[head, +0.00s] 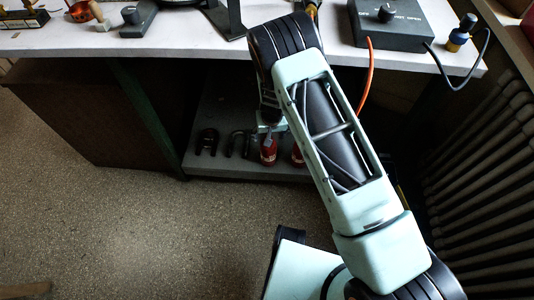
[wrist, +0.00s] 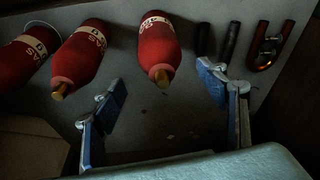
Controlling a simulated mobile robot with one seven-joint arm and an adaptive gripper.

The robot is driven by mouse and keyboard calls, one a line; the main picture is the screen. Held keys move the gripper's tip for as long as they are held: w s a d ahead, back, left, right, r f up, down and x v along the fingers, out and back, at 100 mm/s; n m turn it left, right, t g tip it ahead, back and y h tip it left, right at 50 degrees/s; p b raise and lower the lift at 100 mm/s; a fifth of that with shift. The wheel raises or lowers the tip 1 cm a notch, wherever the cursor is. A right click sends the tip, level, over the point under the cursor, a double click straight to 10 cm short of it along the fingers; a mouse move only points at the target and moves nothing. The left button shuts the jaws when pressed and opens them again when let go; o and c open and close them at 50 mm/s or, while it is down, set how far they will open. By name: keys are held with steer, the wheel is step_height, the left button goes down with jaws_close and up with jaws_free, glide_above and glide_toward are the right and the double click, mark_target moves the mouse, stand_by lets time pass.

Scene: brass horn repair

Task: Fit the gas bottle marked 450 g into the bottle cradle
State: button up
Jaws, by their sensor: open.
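In the head view, one bottle (head: 268,153) and part of another (head: 298,154) show on the low shelf. My gripper (wrist: 160,98) is open and empty, its blue fingers apart, with the right bottle beyond the gap. Dark U-shaped pieces (head: 207,142) (head: 238,143) stand beside the bottles; I cannot tell whether either is the cradle.
The low grey shelf (head: 225,168) lies under the white bench top (head: 190,42). A control box (head: 392,25) with an orange cable sits on the bench. A radiator (head: 480,165) is at the right. The speckled floor (head: 120,220) at left is clear.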

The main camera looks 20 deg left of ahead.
steer(key=b+x, duration=0.2)
steer(key=x, duration=0.5)
steer(key=shift+a, duration=0.2)
steer(key=shift+c, duration=0.6)
jaws_close()
steer(key=shift+w, duration=0.15)
